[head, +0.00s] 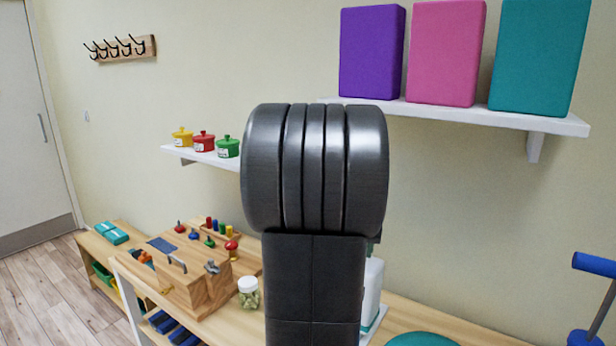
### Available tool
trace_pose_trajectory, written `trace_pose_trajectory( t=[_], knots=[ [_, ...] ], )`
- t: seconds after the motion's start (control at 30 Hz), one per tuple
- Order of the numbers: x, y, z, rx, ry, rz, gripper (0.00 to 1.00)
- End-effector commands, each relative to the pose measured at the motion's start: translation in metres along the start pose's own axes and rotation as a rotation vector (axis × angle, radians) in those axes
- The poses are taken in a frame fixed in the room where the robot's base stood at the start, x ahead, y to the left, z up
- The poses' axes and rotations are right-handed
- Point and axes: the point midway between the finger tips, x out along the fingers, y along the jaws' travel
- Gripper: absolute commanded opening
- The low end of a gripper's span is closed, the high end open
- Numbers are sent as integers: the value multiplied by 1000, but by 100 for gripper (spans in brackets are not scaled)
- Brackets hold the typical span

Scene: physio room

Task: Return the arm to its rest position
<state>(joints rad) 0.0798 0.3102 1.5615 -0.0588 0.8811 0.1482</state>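My own arm, with dark grey and black links, rises upright through the middle of the head view and fills much of the centre. My gripper does not show, so its state and anything in it cannot be seen. The arm hides part of the wall, the right end of the lower shelf and part of the table behind it.
A wooden table (455,326) holds a wooden activity box (199,292) and a lidded jar (248,293). A wall shelf (467,114) carries purple, pink and teal blocks. A lower shelf (178,152) carries small coloured pots. Floor (50,290) is clear at left.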

Motion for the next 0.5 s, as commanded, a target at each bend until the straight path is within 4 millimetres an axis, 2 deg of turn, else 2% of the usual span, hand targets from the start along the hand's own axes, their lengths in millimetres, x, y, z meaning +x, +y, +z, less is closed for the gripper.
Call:
trace_pose_trajectory(
  t=[0.5],
  knots=[
    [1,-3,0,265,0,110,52]
  ],
)
